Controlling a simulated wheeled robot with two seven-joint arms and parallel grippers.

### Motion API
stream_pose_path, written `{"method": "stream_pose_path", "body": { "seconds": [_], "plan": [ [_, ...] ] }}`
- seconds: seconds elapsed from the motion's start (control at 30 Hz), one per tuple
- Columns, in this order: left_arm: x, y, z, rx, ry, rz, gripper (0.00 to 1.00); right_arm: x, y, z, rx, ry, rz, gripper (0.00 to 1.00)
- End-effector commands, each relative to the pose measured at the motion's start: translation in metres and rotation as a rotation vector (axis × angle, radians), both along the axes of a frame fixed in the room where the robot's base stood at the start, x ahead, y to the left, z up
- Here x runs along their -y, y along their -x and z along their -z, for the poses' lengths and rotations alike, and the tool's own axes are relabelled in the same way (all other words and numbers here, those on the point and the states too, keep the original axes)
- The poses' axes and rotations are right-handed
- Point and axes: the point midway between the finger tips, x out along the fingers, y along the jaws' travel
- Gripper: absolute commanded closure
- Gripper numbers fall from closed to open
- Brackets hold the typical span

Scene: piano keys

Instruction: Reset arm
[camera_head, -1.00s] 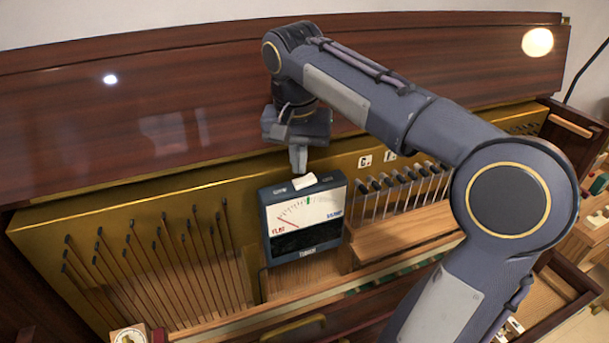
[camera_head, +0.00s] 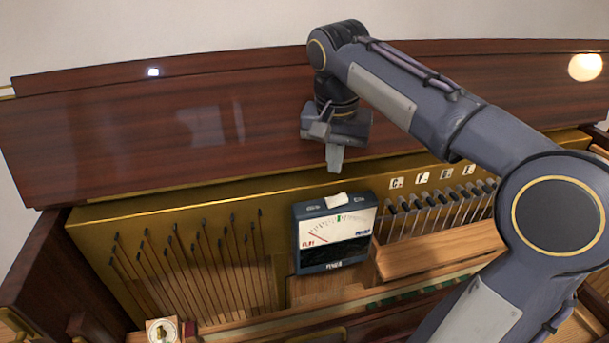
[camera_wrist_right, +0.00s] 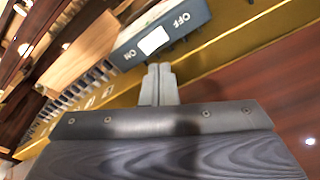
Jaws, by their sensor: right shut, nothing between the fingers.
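My right gripper (camera_head: 334,160) hangs fingers-down in front of the dark wooden panel, above the tuner. Its two fingers (camera_wrist_right: 159,80) are together with nothing between them in the right wrist view. The tuner (camera_head: 336,232) is a dark blue box with a needle dial and a white switch (camera_head: 336,200) on its top. In the right wrist view the tuner's top (camera_wrist_right: 165,30) shows the white switch (camera_wrist_right: 153,41) between ON and OFF labels. The fingertips are apart from the switch in the head view. My left gripper is not in view.
A row of thin dark-tipped rods (camera_head: 190,265) stands left of the tuner. Several black-topped pins (camera_head: 440,207) under letter labels stand to its right, above a wooden block (camera_head: 425,250). The dark panel (camera_head: 180,135) rises behind. A small round gauge (camera_head: 161,331) sits at lower left.

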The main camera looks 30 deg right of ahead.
Motion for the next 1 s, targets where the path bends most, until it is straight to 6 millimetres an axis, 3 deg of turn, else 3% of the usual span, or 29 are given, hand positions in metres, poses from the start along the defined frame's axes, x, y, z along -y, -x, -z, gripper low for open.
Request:
{"method": "stream_pose_path", "body": {
  "seconds": [0.2,0.33,0.47,0.7,0.83,1.0],
  "plan": [
    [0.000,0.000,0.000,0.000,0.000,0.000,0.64,0.000,0.001,0.001,0.002,-0.004,-0.006,1.00],
    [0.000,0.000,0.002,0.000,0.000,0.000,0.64,-0.007,0.018,0.015,0.028,-0.045,-0.091,1.00],
    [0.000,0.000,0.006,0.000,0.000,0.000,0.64,-0.029,0.057,0.048,0.111,-0.128,-0.274,1.00],
    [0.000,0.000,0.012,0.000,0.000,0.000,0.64,-0.093,0.130,0.125,0.331,-0.222,-0.580,1.00],
    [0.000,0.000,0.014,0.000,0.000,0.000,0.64,-0.116,0.152,0.155,0.415,-0.224,-0.659,1.00],
    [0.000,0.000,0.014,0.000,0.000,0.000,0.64,-0.127,0.162,0.171,0.460,-0.216,-0.696,1.00]
  ]
}}
